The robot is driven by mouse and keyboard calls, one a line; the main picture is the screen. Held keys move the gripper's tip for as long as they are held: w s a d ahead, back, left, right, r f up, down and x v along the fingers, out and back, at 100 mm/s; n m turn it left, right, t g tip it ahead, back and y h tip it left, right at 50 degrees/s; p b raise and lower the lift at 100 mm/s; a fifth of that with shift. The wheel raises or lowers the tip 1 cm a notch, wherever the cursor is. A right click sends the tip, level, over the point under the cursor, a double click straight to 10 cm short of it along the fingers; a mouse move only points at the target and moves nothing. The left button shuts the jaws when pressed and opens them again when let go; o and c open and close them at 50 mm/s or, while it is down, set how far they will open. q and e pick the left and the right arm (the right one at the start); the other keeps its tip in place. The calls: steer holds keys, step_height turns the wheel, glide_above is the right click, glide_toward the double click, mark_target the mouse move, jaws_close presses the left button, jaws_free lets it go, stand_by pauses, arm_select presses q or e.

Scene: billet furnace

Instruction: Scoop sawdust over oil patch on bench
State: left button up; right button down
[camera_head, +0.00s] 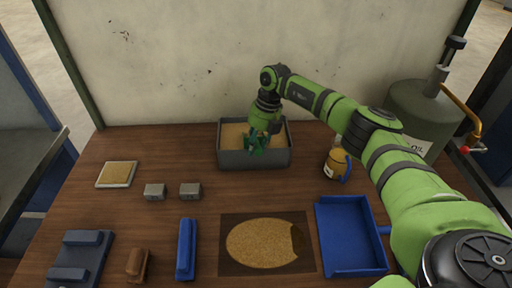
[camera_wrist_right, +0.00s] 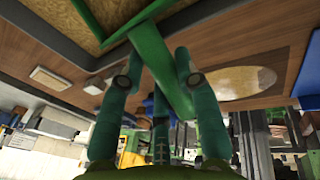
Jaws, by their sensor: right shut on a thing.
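A grey bin (camera_head: 254,159) of tan sawdust (camera_head: 233,132) stands at the back middle of the bench. My right gripper (camera_head: 257,141) is over the bin, shut on a green scoop (camera_wrist_right: 165,70). In the wrist view the scoop's handle runs between the teal fingers, with sawdust (camera_wrist_right: 60,15) beyond. Whether the scoop carries sawdust is hidden. In front of the bin, a tan sawdust layer (camera_head: 262,243) lies on a dark rectangular patch (camera_head: 228,268), with a dark notch at its right edge. The layer also shows in the wrist view (camera_wrist_right: 232,82). My left gripper is out of view.
A blue dustpan (camera_head: 350,235) lies right of the patch, and a bottle (camera_head: 338,163) stands behind it. A green oil can (camera_head: 422,110) is at the right. Two grey blocks (camera_head: 173,192), a shallow tray (camera_head: 117,175), a blue bar (camera_head: 186,248) and a brown brush-like piece (camera_head: 138,263) lie left.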

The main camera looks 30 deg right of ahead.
steer(key=shift+f, duration=0.6)
steer(key=shift+d+r+t, duration=0.1)
steer(key=shift+t, duration=0.3)
steer(key=shift+w+t+h+p, duration=0.1)
steer(key=shift+t+h+p, duration=0.25)
steer(key=shift+p, duration=0.2)
steer(key=shift+d+r+p, duration=0.1)
steer(key=shift+r+p, duration=0.2)
steer(key=shift+p, duration=0.6)
steer(key=shift+r+t+p, duration=0.35)
steer(key=shift+p, duration=0.25)
steer(key=r+p, duration=0.1)
steer(key=s+t+p, duration=0.1)
steer(key=r+h+p, duration=0.1)
steer(key=shift+s+a+r+n+t, duration=0.25)
steer(key=shift+a+r+n+t, duration=0.05)
steer(key=shift+a+r, duration=0.1)
steer(key=shift+r+p, duration=0.7)
steer(key=shift+r, duration=0.65)
steer(key=shift+r+t, duration=0.4)
steer(key=shift+r, duration=0.9)
